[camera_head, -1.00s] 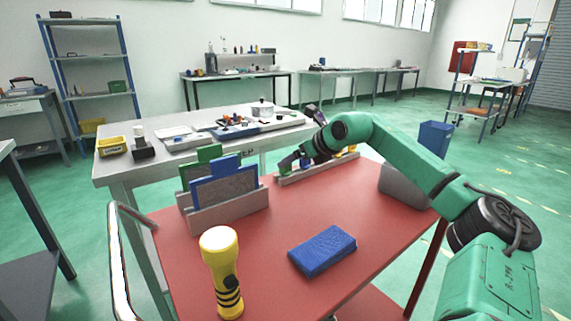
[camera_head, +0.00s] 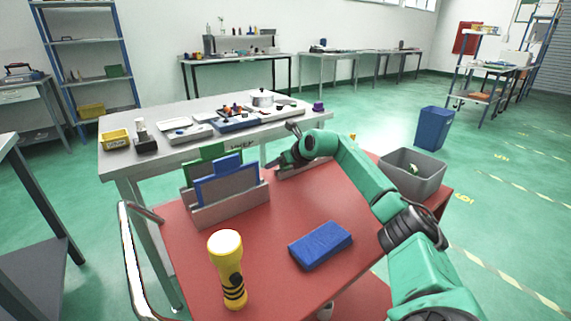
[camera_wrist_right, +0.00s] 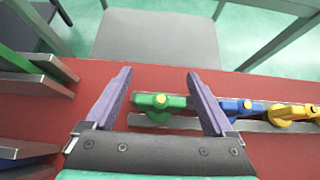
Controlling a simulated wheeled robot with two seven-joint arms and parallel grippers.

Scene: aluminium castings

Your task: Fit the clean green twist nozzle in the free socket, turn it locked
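A green twist nozzle (camera_wrist_right: 160,102) sits in a grey rack (camera_wrist_right: 185,122) in the right wrist view. A blue nozzle (camera_wrist_right: 240,107) and yellow nozzles (camera_wrist_right: 288,113) stand to its right in the same row. My right gripper (camera_wrist_right: 160,78) is open, its two purple fingers on either side of the green nozzle in the picture. I cannot tell whether they touch it. In the head view my right gripper (camera_head: 274,162) is over the far edge of the red table, and my arm hides most of the rack (camera_head: 295,170). My left gripper is not in view. I cannot make out a free socket.
The red table (camera_head: 275,220) carries upright green and blue framed panels (camera_head: 228,188) in a grey holder, a yellow flashlight (camera_head: 228,268), a blue block (camera_head: 320,246) and a grey bin (camera_head: 428,178) with a small item inside. A grey bench (camera_head: 200,152) with trays stands behind.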

